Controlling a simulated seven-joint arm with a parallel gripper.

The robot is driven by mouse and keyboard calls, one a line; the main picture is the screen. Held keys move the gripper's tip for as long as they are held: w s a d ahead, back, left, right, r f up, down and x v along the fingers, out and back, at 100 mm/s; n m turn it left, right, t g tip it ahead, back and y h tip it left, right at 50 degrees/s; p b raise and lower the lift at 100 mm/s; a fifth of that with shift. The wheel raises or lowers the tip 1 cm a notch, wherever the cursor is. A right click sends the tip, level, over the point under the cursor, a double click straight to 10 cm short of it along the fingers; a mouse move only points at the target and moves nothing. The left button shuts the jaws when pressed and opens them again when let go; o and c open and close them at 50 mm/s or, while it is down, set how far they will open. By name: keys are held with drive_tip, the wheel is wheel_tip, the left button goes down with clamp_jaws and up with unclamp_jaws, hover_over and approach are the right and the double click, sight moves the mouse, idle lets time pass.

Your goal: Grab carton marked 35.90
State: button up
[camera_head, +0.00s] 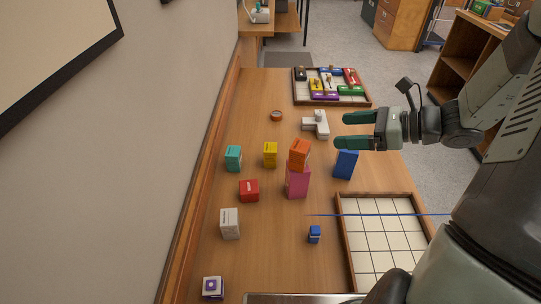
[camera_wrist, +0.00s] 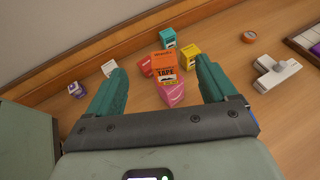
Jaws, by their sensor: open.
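Several small cartons stand on the wooden table; no 35.90 mark is readable on any. An orange carton (camera_head: 299,152) rests on a pink carton (camera_head: 297,183); it faces the wrist camera (camera_wrist: 165,72) with "TAPE" lettering. My gripper (camera_head: 345,130) is open and empty, at the right of the group. In the wrist view the orange carton appears between its fingers, beyond the tips.
A grey-white T-shaped object (camera_head: 316,124) and a small round brown dish (camera_head: 276,115) lie behind the cartons. An empty gridded tray (camera_head: 345,225) is at front right. A wall runs along the left.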

drive_tip(key=w+a+n+g, duration=0.2)
drive_tip(key=w+a, duration=0.5)
drive_tip(key=w, duration=0.2)
drive_tip(key=n+g+y, duration=0.1)
drive_tip(key=n+g, duration=0.1)
drive_tip(key=g, duration=0.1)
hover_over(276, 148)
drive_tip(key=a, duration=0.1)
drive_tip(key=f, duration=1.4)
drive_tip(key=shift+w+a+f, duration=0.2)
drive_tip(key=shift+a, duration=0.15)
wheel_tip(276, 148, down, 4)
drive_tip(key=shift+r, duration=0.15)
drive_tip(key=f, duration=0.3)
drive_tip(key=shift+a+f, duration=0.2)
drive_tip(key=shift+f, duration=0.1)
drive_tip(key=shift+x, duration=1.2)
drive_tip(key=shift+r, duration=0.15)
drive_tip(key=c, duration=1.1)
